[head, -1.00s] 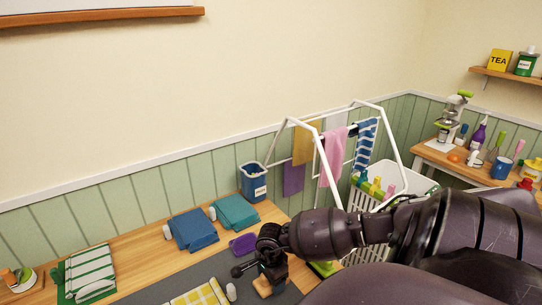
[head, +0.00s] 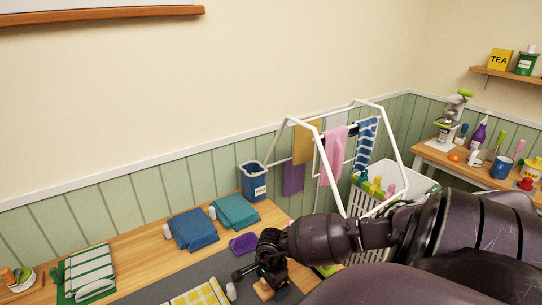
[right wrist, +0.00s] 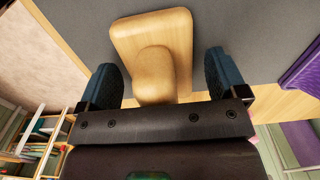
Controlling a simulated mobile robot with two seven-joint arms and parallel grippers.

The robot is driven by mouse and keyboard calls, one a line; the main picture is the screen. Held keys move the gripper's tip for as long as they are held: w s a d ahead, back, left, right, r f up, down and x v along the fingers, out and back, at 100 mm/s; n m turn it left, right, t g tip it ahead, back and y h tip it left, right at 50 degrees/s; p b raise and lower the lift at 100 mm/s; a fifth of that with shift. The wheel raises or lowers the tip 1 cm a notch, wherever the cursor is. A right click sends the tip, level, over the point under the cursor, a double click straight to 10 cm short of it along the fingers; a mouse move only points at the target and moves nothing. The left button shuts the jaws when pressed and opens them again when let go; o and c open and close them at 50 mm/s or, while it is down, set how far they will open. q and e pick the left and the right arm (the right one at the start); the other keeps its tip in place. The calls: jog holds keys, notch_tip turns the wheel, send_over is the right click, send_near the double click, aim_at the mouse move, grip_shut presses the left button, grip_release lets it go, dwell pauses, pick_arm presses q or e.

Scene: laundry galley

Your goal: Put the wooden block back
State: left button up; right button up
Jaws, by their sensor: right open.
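The wooden block (right wrist: 178,38) is pale wood, a flat rounded slab with a raised rounded knob on it, and lies on a grey surface. In the right wrist view the knob reaches in between the fingers of my right gripper (right wrist: 163,82). The gripper is open, with a blue-grey finger on each side and a visible gap beside the block on the right. In the head view the block (head: 264,290) shows partly below my right gripper (head: 270,268), which hides some of it. My left gripper is not in view.
A grey mat (head: 150,293) holds a yellow checked cloth (head: 205,293). Behind it are a purple item (head: 243,243), folded blue (head: 194,230) and teal (head: 236,212) towels, and a blue bin (head: 254,182). A drying rack (head: 399,150) and white basket (head: 405,184) stand right.

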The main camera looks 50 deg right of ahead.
jog(key=shift+r, duration=0.2)
notch_tip(320, 180, up, 11)
jog(key=shift+f, duration=0.1)
jog(key=shift+a+r, duration=0.1)
jog(key=shift+r, duration=0.3)
jog(key=a+r+m+t+y, duration=0.3)
jog(key=a+m+t+y, duration=0.85)
jog(key=a+m, duration=0.85)
jog(key=s+d+f+m+h, duration=0.1)
jog(key=s+f+m+h, duration=0.2)
jog(key=m, duration=1.1)
jog(key=s+d+f+m+h, duration=0.1)
jog(key=s+f+m+h, duration=0.2)
jog(key=f+m+h, duration=0.5)
jog(key=m, duration=0.7)
jog(key=shift+d+f+h, duration=0.25)
jog(key=shift+d+h, duration=0.1)
